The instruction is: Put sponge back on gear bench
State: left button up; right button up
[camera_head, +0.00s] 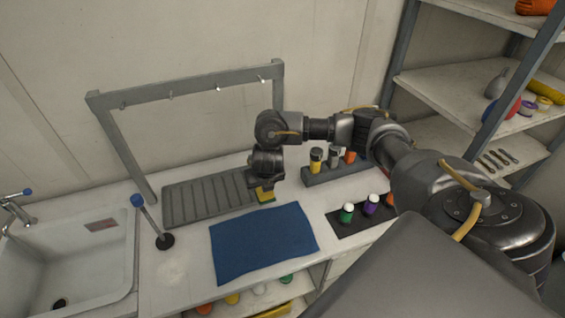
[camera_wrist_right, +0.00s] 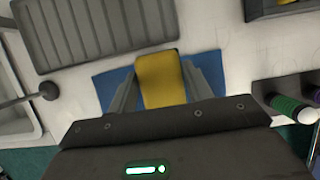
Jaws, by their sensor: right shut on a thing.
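The sponge (camera_head: 265,195), yellow with a green underside, is held by my right gripper (camera_head: 264,185) over the bench, between the grey ribbed rack and the blue cloth. In the right wrist view the yellow sponge (camera_wrist_right: 161,80) sits between the two fingers of my right gripper (camera_wrist_right: 158,88), with the blue cloth behind it. I cannot tell whether the sponge touches the surface beneath. The gear bench (camera_head: 185,275) is a white counter. My left gripper is not in view.
The blue cloth (camera_head: 262,245) lies flat on the bench. The ribbed rack (camera_head: 205,203) is behind it, under a grey hook frame (camera_head: 190,84). A bottle holder (camera_head: 330,171), a dark mat (camera_head: 352,222) with bottles, a rod on a round base (camera_head: 165,241) and a sink (camera_head: 80,260) surround it.

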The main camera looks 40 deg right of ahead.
jog(key=shift+w+d+f, duration=0.1)
jog(key=shift+d+f, duration=0.2)
jog(key=w+d+f+b, duration=0.1)
jog(key=d+f+b, duration=0.2)
jog(key=w+d+f+b, duration=0.2)
jog(key=d+b, duration=0.1)
jog(key=d, duration=0.1)
jog(key=w+d+f+b, duration=0.2)
jog(key=d+f+b, duration=0.1)
jog(key=d, duration=0.1)
jog(key=shift+f, duration=0.35)
jog(key=shift+w+d+b, duration=0.15)
jog(key=shift+d+b, duration=0.15)
jog(key=f+b, duration=0.2)
jog(key=f, duration=0.1)
jog(key=shift+d+f, duration=0.1)
jog(key=shift+d, duration=0.1)
jog(key=shift+f, duration=0.3)
jog(key=shift+r, duration=0.1)
